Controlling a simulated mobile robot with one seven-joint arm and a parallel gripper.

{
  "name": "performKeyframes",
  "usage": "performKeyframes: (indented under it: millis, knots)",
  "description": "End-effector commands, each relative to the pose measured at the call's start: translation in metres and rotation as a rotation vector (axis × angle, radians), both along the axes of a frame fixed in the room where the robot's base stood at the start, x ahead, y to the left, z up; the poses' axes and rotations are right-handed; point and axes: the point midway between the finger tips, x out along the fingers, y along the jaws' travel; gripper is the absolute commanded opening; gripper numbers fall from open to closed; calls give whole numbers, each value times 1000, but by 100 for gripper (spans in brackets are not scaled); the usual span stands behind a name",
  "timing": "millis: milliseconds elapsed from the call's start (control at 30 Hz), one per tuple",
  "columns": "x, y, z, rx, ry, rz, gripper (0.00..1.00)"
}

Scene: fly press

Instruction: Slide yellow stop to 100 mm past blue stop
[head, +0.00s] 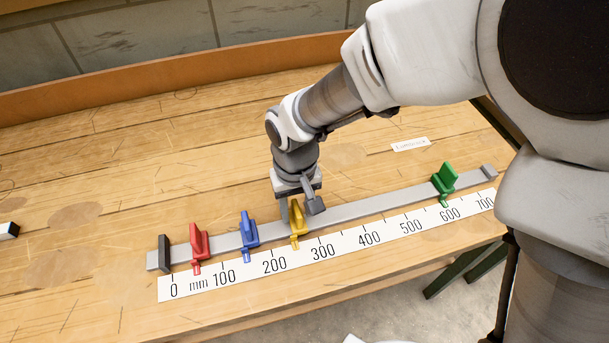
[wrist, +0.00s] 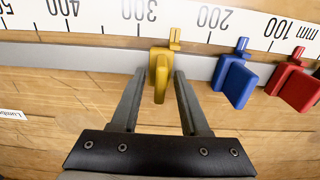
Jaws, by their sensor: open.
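The yellow stop (head: 298,219) sits on the grey rail (head: 350,212), its pointer roughly midway between the 200 and 300 marks. The blue stop (head: 248,231) is to its left in the head view, its pointer between 100 and 200, near the middle. In the wrist view the yellow stop (wrist: 160,75) stands between the open fingers of my gripper (wrist: 160,78), with a visible gap at least on the right side. The blue stop (wrist: 235,80) is to the right there, clear of the fingers. In the head view my gripper (head: 297,205) partly hides the yellow stop's back.
The red stop (head: 198,243) is left of the blue one, beside a dark end block (head: 164,253). The green stop (head: 444,181) is far right, near 600. A white millimetre scale (head: 345,245) runs along the rail's front. The rail between yellow and green is clear.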

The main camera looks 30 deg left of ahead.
Motion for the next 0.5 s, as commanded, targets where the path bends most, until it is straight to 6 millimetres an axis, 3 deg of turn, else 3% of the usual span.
performKeyframes:
  millis: [167, 500]
  knots:
    - [1, 1, 31, 5, -4, -1, 45]
    - [1, 1, 115, 6, -4, -1, 45]
